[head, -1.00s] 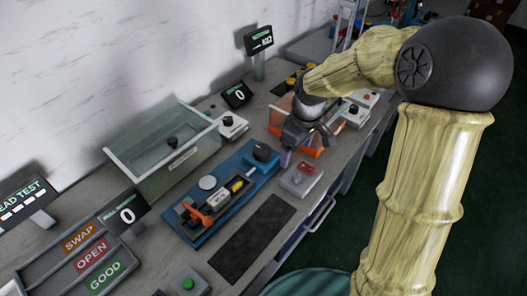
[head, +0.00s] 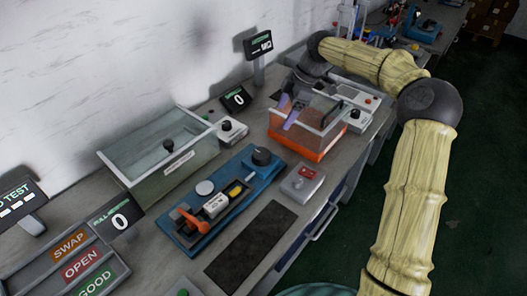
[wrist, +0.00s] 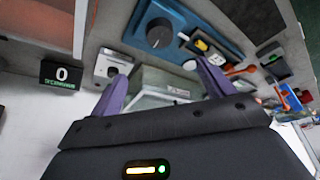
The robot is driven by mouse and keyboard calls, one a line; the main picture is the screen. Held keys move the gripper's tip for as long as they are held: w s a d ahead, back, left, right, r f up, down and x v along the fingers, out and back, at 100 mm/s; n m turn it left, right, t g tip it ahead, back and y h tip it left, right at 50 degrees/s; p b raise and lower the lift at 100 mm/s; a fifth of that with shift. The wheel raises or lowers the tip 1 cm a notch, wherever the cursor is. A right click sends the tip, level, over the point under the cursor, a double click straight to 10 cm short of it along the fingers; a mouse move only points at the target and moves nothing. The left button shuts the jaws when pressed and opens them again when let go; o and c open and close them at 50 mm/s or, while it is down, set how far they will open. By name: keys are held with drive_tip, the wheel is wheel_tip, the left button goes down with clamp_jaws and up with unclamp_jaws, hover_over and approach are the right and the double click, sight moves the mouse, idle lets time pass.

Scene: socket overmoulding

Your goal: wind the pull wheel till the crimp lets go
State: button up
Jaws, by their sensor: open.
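The blue pull tester (head: 222,200) lies on the bench with a dark round wheel (head: 261,156) at its far end. The wheel also shows in the wrist view (wrist: 158,33), beyond my fingers. My gripper (head: 293,110) has purple fingers, spread and empty, at the clear-walled orange bin, away from the wheel. In the wrist view my gripper (wrist: 162,75) is open. Whether a crimp sits in the clamp is too small to tell.
A display (head: 120,221) by the tester reads 0. A glass-sided tank (head: 160,160) stands behind the tester. The orange bin (head: 300,142) and a grey box with a red label (head: 302,184) lie to its right. A dark mat (head: 250,240) lies in front.

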sight(262, 153)
drive_tip(key=x, duration=1.7)
drive_tip(key=shift+f, duration=0.3)
drive_tip(key=c, duration=1)
